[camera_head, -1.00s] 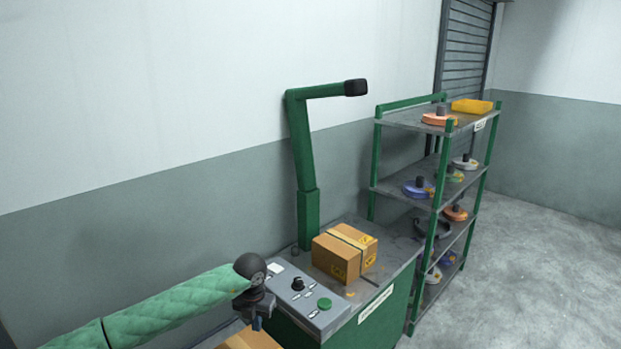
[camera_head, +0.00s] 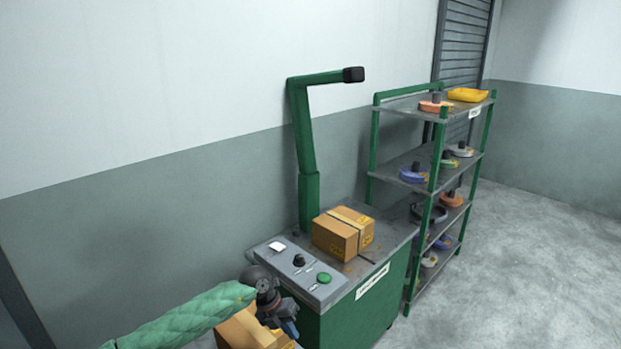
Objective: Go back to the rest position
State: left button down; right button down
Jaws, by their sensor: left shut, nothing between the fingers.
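My left arm comes in from the bottom left in a green quilted sleeve. My left gripper (camera_head: 288,326) is at its end, shut and empty, low in the view. It is in front of the grey control panel (camera_head: 299,273) and over a cardboard box (camera_head: 238,331) at the bottom edge, which it partly hides. I cannot tell whether it touches that box. My right gripper is not in view.
A green bench (camera_head: 345,318) carries the control panel, a strapped cardboard box (camera_head: 343,234) and a green post (camera_head: 305,140) with an overhanging arm. A green shelf rack (camera_head: 431,212) with several spools and a yellow tray (camera_head: 468,95) stands beyond. Floor at right is clear.

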pick_arm(q)
jog(key=d+f+n+t+h, duration=0.4)
jog(key=d+n+t+h, duration=0.2)
jog(key=d+n+h, duration=0.4)
jog(key=a+f+n+t+y, duration=0.4)
jog(key=a+f+n+t, duration=0.35)
jog(key=f+n, duration=0.2)
jog(key=s+a+f+n+g+y, duration=0.1)
jog(key=s+a+f+n+y, duration=0.5)
jog(key=f, duration=0.4)
jog(key=s+a+f+n+y, duration=0.3)
jog(key=s+a+f+n, duration=0.3)
jog(key=f, duration=0.5)
jog(key=s+a+f+n+g, duration=0.1)
jog(key=s+f+g, duration=0.2)
jog(key=s, duration=0.8)
jog(key=s+a+f+n+g+y, duration=0.1)
jog(key=s+a+f+n+g, duration=0.1)
jog(key=s+f, duration=0.6)
jog(key=s+a+f+n+g+y, duration=0.1)
jog(key=s+f+g, duration=0.3)
jog(key=s, duration=0.9)
notch_tip(320, 180, down, 2)
jog(key=shift+s+a+f+n, duration=0.1)
jog(key=shift+s+a+n, duration=0.2)
jog(key=shift+n, duration=0.25)
jog(key=shift+g, duration=0.25)
